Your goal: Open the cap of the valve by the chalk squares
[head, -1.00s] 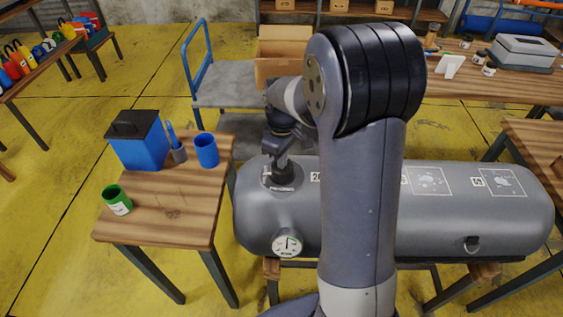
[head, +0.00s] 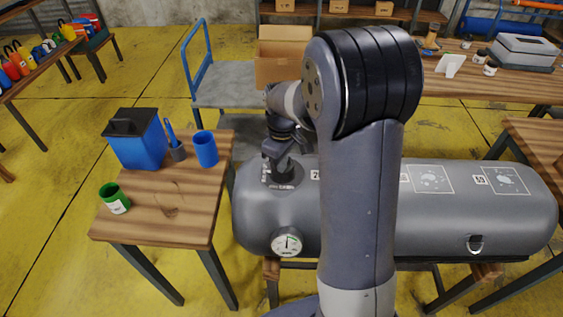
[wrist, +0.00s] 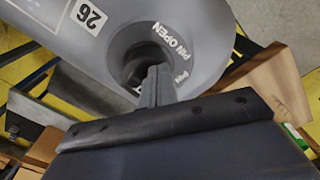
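The grey inflatable tube (head: 380,225) lies on wooden supports. The chalk squares (head: 432,179) are drawn on its top, partly hidden behind my arm. A round valve (head: 284,187) with a dark collar sits on top near the left end. In the wrist view the valve (wrist: 128,52) is a dark recess in a grey ring lettered "PIN OPEN". My gripper (head: 281,168) is down at this valve. In the wrist view the gripper (wrist: 155,78) reaches into the recess and covers its middle. The cap cannot be made out, nor whether the fingers are apart or closed on it.
A pressure gauge (head: 287,243) is on the tube's front, below the valve. A small table (head: 190,215) at left holds a blue box (head: 140,145), a blue cup (head: 205,149) and a green cup (head: 115,199). A cart (head: 225,85) with a cardboard box (head: 283,58) stands behind.

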